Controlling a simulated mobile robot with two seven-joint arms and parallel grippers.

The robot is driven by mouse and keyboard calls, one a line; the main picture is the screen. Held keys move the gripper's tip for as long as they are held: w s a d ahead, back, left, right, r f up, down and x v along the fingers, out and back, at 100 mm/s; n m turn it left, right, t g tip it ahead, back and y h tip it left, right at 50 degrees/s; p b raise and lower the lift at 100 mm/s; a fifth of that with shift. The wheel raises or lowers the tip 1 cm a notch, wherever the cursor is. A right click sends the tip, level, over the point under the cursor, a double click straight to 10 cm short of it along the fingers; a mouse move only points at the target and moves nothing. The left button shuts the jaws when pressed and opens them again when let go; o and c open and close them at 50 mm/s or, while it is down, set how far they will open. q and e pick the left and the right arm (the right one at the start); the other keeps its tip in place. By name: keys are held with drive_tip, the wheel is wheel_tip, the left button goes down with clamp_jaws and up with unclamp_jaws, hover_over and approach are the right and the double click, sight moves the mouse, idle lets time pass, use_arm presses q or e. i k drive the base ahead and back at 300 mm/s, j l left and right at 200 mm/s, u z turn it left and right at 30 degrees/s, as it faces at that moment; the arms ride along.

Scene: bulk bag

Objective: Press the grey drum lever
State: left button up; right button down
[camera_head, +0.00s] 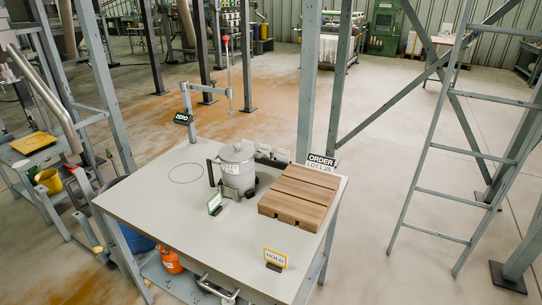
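A grey metal drum (237,168) with a lid stands upright on the pale worktable (150,225). A black handle (211,173) sticks out on its left side. A small black part (250,193) shows at its lower right; I cannot tell whether this or the handle is the lever. A small green-edged sign (214,203) stands just in front of the drum. Neither of my grippers is in view.
A slatted wooden block (298,196) sits right of the drum, with an ORDER sign (320,162) behind it. A yellow HOLD sign (275,258) stands near the front. The table's left and front areas are mostly bare. Steel posts (308,80) rise behind the table.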

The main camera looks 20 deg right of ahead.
sight(262, 154)
drive_tip(key=k+l+u, duration=0.15)
drive_tip(key=l, duration=0.3)
drive_tip(key=k+l+u, duration=0.2)
drive_tip(key=l, duration=0.25)
drive_tip(key=l+u, duration=0.3)
drive_tip(key=l, duration=0.65)
drive_tip(key=l+u, duration=0.25)
drive_tip(key=l, duration=0.7)
drive_tip(key=i+l+u, duration=0.15)
drive_tip(key=l, duration=0.3)
drive_tip(key=l+u, duration=0.15)
drive_tip(key=l, duration=0.3)
drive_tip(key=i+l, duration=0.15)
drive_tip(key=l, duration=0.2)
drive_tip(key=i+l, duration=0.15)
drive_tip(key=l, duration=0.2)
drive_tip(key=i+l+u, duration=0.1)
drive_tip(key=l, duration=0.25)
drive_tip(key=i, duration=0.05)
